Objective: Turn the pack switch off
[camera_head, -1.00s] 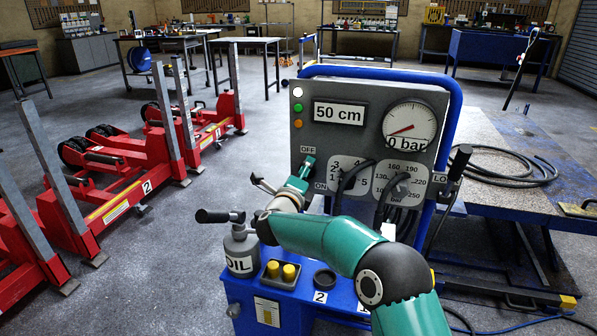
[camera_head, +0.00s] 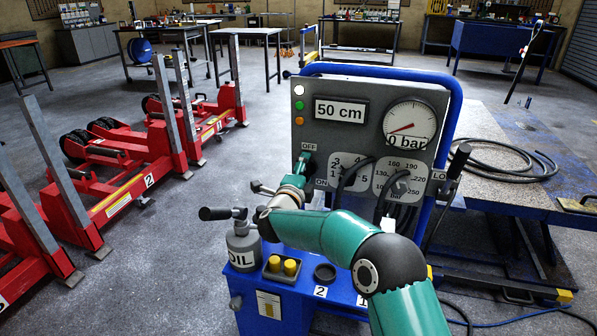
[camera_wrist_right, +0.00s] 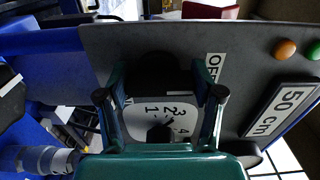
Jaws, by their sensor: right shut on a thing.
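The grey power pack (camera_head: 375,105) stands in front of me with its panel facing me. The pack switch is a dark knob between the OFF and ON labels at the panel's left edge. It shows between the fingers in the right wrist view (camera_wrist_right: 160,66). My right gripper (camera_head: 304,164) is shut on it and covers most of it in the head view. In the right wrist view its fingers (camera_wrist_right: 164,92) stand on either side of it. I cannot tell which way the switch is set. My left gripper is not in view.
An oil can (camera_head: 243,245), yellow caps (camera_head: 282,266) and a black ring (camera_head: 325,272) sit on the pack's blue base. Red wheeled lift columns (camera_head: 125,185) stand at left. A work platform (camera_head: 500,180) stands at right.

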